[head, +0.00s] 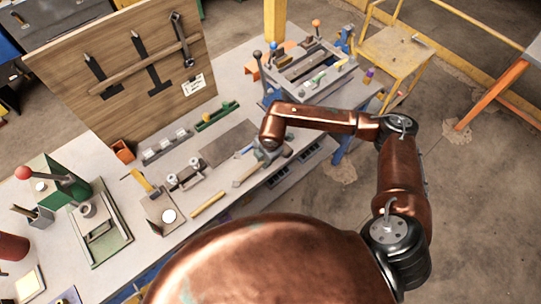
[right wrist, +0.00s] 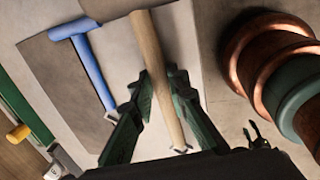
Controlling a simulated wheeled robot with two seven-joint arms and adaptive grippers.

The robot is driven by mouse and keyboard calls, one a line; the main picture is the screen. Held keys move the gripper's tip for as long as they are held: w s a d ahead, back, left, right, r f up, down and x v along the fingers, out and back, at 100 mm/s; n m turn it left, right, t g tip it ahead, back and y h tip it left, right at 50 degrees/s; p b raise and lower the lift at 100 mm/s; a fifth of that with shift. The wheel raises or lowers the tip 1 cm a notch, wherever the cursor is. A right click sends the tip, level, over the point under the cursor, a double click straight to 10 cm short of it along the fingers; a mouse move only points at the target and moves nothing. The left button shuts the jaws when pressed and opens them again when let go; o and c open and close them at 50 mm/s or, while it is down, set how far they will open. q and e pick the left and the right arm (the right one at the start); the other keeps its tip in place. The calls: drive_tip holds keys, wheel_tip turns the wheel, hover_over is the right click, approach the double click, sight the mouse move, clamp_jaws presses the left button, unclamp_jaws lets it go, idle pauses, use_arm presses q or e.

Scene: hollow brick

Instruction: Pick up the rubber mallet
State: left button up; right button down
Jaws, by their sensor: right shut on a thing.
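The rubber mallet shows in the right wrist view, with a pale wooden handle (right wrist: 150,48) and a dark brownish head (right wrist: 112,7) cut off by the top edge. My right gripper (right wrist: 162,75) is shut on the handle, one finger on each side of it. In the head view my right gripper (head: 262,160) is low over the workbench, and the mallet is hard to make out there. I cannot tell whether the mallet touches the bench. My left gripper is not in view.
A blue-handled hammer (right wrist: 92,72) lies left of the mallet in the right wrist view, close to my finger. A wooden handle-like bar (head: 208,204) lies near the workbench (head: 215,222) front edge. A tool board (head: 125,70) stands behind. A tool tray (head: 308,65) is at the far end.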

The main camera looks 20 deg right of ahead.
sight(263, 161)
drive_tip(key=shift+r, duration=0.1)
drive_tip(key=shift+r, duration=0.5)
wheel_tip(263, 161, up, 2)
drive_tip(key=shift+r, duration=0.2)
drive_tip(key=s+d+r, duration=0.3)
drive_tip(key=s+r, duration=0.6)
drive_tip(key=s, duration=0.4)
drive_tip(key=shift+s+r+b, duration=0.25)
drive_tip(key=shift+s+b, duration=0.1)
drive_tip(key=shift+b, duration=0.05)
